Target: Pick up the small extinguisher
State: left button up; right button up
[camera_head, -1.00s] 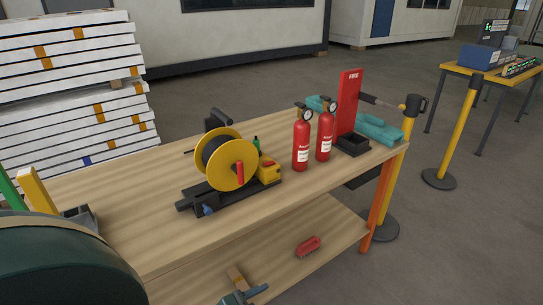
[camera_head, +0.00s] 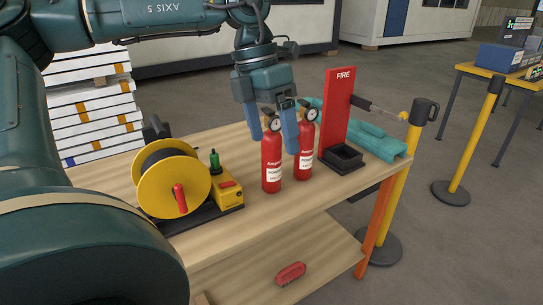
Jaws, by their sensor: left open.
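Two red extinguishers of similar size stand upright side by side on the wooden table (camera_head: 225,258). The left extinguisher (camera_head: 271,165) has a white label and a round gauge at its top. The right extinguisher (camera_head: 304,152) stands just behind and to its right. My left gripper (camera_head: 273,138) points down at the extinguishers' tops, its blue fingers spread apart. One finger is beside the left extinguisher's top and the other hangs between the two extinguishers. The gripper appears empty; contact cannot be told. My right gripper is not in view.
A red FIRE stand (camera_head: 338,105) with a black tray base (camera_head: 342,159) is right of the extinguishers, before a teal case (camera_head: 375,145). A yellow reel (camera_head: 172,184) sits left. A red item (camera_head: 291,273) lies on the lower shelf. A yellow post (camera_head: 398,180) stands right.

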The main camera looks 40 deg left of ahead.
aim_at(272, 144)
jog(key=i+j, duration=0.65)
jog(key=j, duration=0.2)
